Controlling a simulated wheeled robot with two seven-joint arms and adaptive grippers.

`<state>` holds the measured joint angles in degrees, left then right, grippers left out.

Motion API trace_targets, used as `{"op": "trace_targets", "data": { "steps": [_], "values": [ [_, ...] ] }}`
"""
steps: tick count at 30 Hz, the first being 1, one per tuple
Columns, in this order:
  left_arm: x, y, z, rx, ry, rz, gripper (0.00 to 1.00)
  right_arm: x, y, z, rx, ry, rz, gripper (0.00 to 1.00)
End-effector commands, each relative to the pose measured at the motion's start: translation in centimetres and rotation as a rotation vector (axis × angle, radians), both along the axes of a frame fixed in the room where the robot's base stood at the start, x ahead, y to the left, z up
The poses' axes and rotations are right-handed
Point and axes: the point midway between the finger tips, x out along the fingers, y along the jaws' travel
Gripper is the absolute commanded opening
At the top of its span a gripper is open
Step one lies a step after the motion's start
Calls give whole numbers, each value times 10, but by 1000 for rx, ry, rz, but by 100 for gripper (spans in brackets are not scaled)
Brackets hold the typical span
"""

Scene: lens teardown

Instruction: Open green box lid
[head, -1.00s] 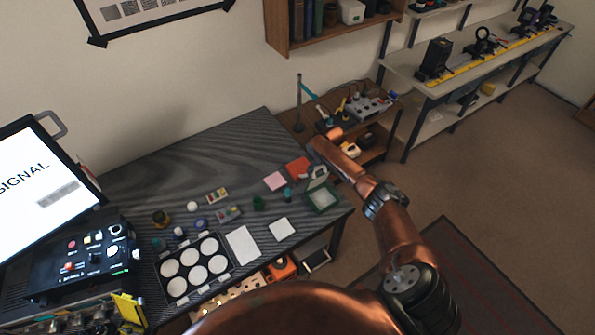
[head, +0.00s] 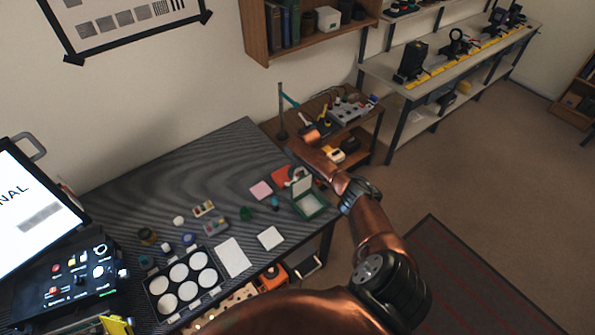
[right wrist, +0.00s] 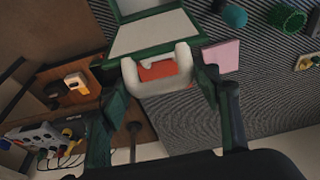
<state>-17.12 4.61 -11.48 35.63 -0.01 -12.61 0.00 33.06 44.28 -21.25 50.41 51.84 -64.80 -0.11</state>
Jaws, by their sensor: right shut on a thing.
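The green box (head: 311,208) sits at the right end of the dark table, with a pale inside. Its lid (head: 302,188) stands raised at the box's back edge, so the box is open. In the right wrist view the green lid with its pale panel (right wrist: 152,36) is at the top centre. A white U-shaped handle (right wrist: 182,80) lies at its edge. My right gripper (right wrist: 160,76) has a finger on each side of this handle and is shut on it. In the head view the gripper (head: 298,173) is small and partly hidden. My left gripper is out of view.
A pink square (head: 261,190) and a red-orange piece (head: 281,177) lie left of the box. A black tray of white discs (head: 183,283) and white sheets (head: 233,257) lie nearer. A wooden side shelf (head: 362,138) with tools stands behind my right arm.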

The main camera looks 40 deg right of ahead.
Motion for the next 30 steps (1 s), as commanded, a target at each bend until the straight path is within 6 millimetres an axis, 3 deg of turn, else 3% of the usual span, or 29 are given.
{"op": "trace_targets", "data": {
  "steps": [4,17,22,30],
  "values": [
    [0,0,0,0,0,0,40,0,-2,0,-5,-1,0,65],
    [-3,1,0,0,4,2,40,-1,0,7,-2,-1,2,65],
    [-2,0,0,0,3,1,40,-8,0,29,-4,0,3,65],
    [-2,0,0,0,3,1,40,-23,0,82,-4,-1,2,65]
  ]
}}
